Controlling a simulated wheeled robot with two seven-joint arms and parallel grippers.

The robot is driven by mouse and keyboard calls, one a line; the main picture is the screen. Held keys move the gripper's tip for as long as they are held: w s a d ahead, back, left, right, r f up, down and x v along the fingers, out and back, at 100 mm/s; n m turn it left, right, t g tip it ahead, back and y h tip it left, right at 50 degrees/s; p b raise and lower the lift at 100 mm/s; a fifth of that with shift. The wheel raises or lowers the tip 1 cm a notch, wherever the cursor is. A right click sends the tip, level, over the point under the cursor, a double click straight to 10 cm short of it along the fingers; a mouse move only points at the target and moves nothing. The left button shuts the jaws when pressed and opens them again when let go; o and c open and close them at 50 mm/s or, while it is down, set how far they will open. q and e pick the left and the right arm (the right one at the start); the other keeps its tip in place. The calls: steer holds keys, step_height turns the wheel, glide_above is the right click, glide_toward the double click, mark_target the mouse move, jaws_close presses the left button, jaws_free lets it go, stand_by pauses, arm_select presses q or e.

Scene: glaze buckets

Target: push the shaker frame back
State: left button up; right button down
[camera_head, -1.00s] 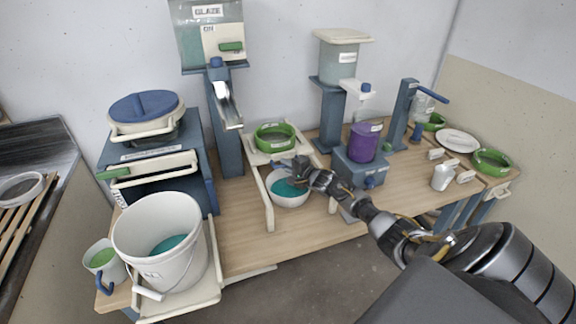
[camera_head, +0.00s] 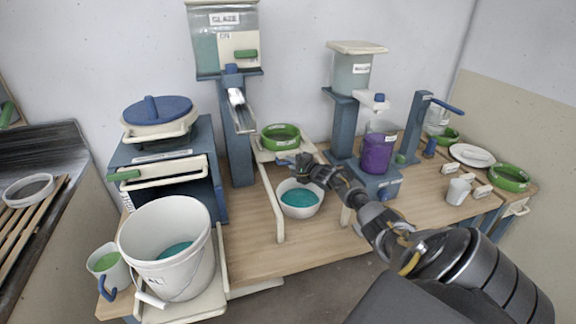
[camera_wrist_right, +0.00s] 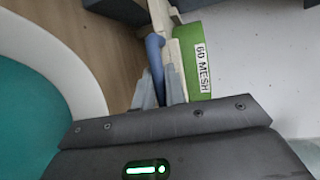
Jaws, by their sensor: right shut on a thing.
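The shaker frame (camera_head: 278,212) is a cream frame with two rails on the wooden bench, and a green ring sieve (camera_head: 281,138) sits on its back part. My right gripper (camera_head: 304,160) is at the frame's front, just behind a white bowl of teal glaze (camera_head: 300,204). In the right wrist view its fingers (camera_wrist_right: 160,88) are shut on a blue handle (camera_wrist_right: 155,55), beside the cream frame edge and the green sieve labelled 60 MESH (camera_wrist_right: 194,62). My left gripper is not in view.
A glaze tank (camera_head: 225,45) with a spout stands behind left of the sieve. A blue stand with a purple container (camera_head: 377,153) is close right of my arm. A large white bucket (camera_head: 165,240) stands front left. The bench in front of the bowl is bare.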

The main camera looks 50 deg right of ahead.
steer(key=c, duration=1.5)
jaws_free()
steer(key=shift+d, duration=0.1)
steer(key=shift+o, duration=0.2)
steer(key=shift+s, duration=0.2)
steer(key=s+a+r, duration=0.1)
steer(key=s+r, duration=0.1)
steer(key=s, duration=0.8)
